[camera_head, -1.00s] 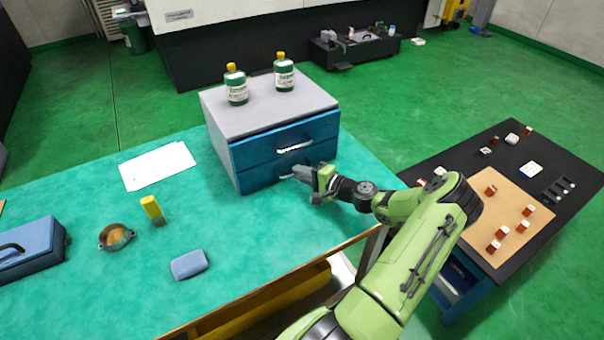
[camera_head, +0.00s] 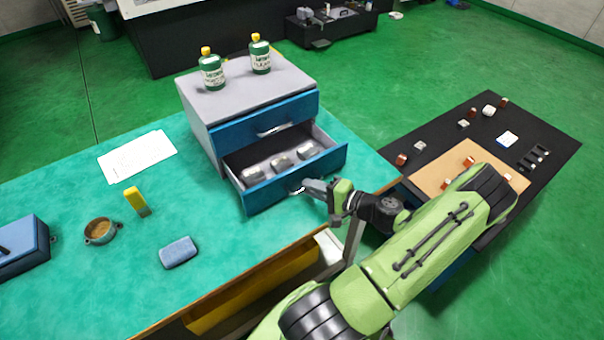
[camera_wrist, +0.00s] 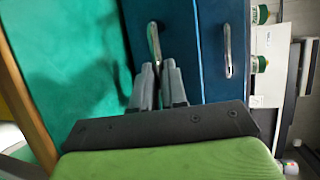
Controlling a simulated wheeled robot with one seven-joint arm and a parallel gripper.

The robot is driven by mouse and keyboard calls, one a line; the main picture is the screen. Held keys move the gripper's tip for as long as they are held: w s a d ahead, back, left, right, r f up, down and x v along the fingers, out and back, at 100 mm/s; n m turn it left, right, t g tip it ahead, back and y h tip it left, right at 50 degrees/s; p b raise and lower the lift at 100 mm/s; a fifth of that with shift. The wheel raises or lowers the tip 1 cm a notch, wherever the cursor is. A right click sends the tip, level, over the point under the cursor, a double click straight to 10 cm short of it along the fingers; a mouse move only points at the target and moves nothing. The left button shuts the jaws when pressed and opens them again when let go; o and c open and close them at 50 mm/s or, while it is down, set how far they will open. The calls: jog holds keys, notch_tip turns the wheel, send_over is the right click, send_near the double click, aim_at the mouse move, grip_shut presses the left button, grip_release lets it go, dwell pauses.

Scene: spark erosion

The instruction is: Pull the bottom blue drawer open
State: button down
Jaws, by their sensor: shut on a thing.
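The bottom blue drawer (camera_head: 257,195) of the grey cabinet (camera_head: 203,130) stands well out from the cabinet in the head view. Several grey metal pieces (camera_head: 281,163) lie inside it. My gripper (camera_head: 304,187) is at the front of this drawer, shut on its handle. In the wrist view the two fingers (camera_wrist: 158,72) meet at the lower end of the silver handle (camera_wrist: 153,40). The top blue drawer (camera_head: 240,129) is closed, with its own handle (camera_wrist: 227,50) free.
Two green bottles with yellow caps (camera_head: 212,72) stand on the cabinet. A yellow-handled tool (camera_head: 136,201), a ring-shaped part (camera_head: 101,231), a blue-grey block (camera_head: 178,252) and paper (camera_head: 138,156) lie on the green tabletop. A dark side table (camera_head: 540,125) stands to the right.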

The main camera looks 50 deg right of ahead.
jog(key=shift+s+a, duration=0.2)
jog(key=shift+s, duration=0.4)
jog(key=shift+s+a, duration=0.15)
jog(key=shift+s, duration=0.4)
jog(key=c, duration=1.2)
grip_release()
jog(key=shift+o, duration=0.2)
jog(key=p+v, duration=0.2)
jog(key=v, duration=1.3)
jog(key=shift+s, duration=0.35)
jog(key=shift+w+r, duration=0.15)
jog(key=shift+r, duration=0.05)
